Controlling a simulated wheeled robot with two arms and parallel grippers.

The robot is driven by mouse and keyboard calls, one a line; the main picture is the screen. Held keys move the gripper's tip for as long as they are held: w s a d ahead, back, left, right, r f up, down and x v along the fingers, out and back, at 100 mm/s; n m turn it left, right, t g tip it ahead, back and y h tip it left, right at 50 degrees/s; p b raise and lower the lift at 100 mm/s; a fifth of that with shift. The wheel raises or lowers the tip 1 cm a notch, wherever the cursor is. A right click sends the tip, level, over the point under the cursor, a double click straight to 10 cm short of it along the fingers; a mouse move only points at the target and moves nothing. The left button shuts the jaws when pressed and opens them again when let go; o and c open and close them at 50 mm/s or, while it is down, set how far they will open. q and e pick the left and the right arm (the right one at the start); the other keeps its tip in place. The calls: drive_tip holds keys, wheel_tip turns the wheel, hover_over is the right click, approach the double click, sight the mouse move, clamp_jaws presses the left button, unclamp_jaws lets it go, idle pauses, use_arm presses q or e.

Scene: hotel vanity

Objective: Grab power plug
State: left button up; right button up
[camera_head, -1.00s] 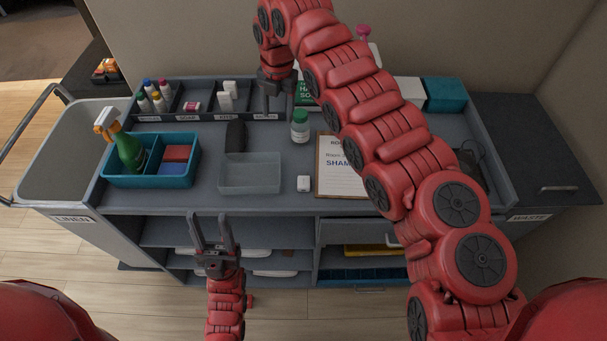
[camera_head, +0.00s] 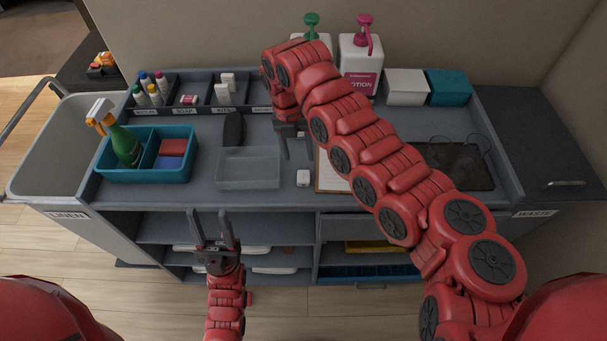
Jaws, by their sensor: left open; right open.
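A small white block that looks like the power plug (camera_head: 303,178) lies on the grey cart top, just right of the clear tray. My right gripper (camera_head: 298,152) is open and empty, pointing down above and slightly behind the white block, apart from it in the picture. My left gripper (camera_head: 211,214) is open and empty, pointing up in front of the cart's front edge, below the clear tray. Prongs or a cord on the block are too small to make out.
A clear tray (camera_head: 248,170) and a dark oblong object (camera_head: 234,128) lie left of the block. A clipboard (camera_head: 330,178) lies to its right, partly hidden by my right arm. A teal caddy (camera_head: 147,174) holds a green spray bottle (camera_head: 124,143). Pump bottles (camera_head: 360,67) stand behind.

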sight(303, 173)
wheel_tip(303, 173, down, 2)
drive_tip(key=shift+s+d+f+p, duration=0.1)
drive_tip(key=shift+d+p, duration=0.05)
drive_tip(key=shift+p, duration=0.15)
drive_tip(key=shift+f+p, duration=0.2)
drive_tip(key=shift+p, duration=0.2)
drive_tip(key=f+p, duration=0.1)
drive_tip(key=f, duration=0.1)
drive_tip(key=d+f+p, duration=0.1)
drive_tip(key=f+p, duration=0.1)
drive_tip(key=shift+s+f, duration=0.15)
drive_tip(key=shift+f, duration=0.25)
clamp_jaws()
